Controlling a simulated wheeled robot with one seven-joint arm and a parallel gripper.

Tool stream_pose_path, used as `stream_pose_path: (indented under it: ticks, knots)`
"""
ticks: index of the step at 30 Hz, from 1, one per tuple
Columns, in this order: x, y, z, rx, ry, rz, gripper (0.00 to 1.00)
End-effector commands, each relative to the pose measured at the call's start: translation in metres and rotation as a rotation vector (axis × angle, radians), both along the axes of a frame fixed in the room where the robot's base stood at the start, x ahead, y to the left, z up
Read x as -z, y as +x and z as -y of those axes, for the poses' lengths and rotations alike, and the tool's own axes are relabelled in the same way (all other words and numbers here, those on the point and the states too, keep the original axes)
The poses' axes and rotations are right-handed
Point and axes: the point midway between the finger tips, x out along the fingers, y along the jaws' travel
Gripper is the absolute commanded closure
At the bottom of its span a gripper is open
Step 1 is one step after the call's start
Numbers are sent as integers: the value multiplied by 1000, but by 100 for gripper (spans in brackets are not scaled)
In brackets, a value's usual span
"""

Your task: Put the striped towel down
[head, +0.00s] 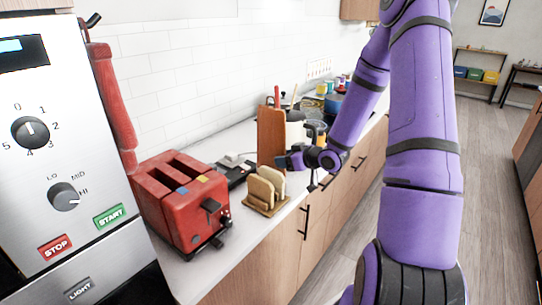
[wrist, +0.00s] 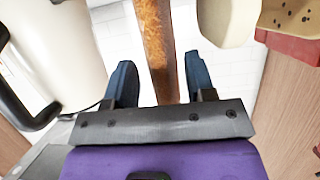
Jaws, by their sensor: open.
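I cannot make out a striped towel in either view. My gripper (head: 285,162) is over the counter beside an upright brown wooden board (head: 270,138) in the head view. In the wrist view my gripper (wrist: 159,62) is open, its two dark blue fingers apart. The brown edge of what looks like the board (wrist: 155,35) shows between the fingers, with gaps on both sides. I cannot tell how deep it lies between them.
A red toaster (head: 185,205) and a rack of bread slices (head: 265,188) stand on the counter (head: 235,215) near the gripper. A pale vessel with a black handle (wrist: 60,55) is close at left in the wrist view. Pots and cups crowd behind; the floor (head: 345,225) is clear.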

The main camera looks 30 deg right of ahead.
Motion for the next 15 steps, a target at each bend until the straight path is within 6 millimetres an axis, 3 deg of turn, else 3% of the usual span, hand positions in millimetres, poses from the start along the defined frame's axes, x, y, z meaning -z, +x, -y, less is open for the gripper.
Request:
stream_pose_path:
  ticks: [4,11,12,15]
  knots:
    - [8,17,-7,-1,2,-1,50]
    - [9,20,-8,-1,0,-1,50]
    - [9,20,-8,-1,0,-1,52]
    - [9,20,-7,-1,0,-1,75]
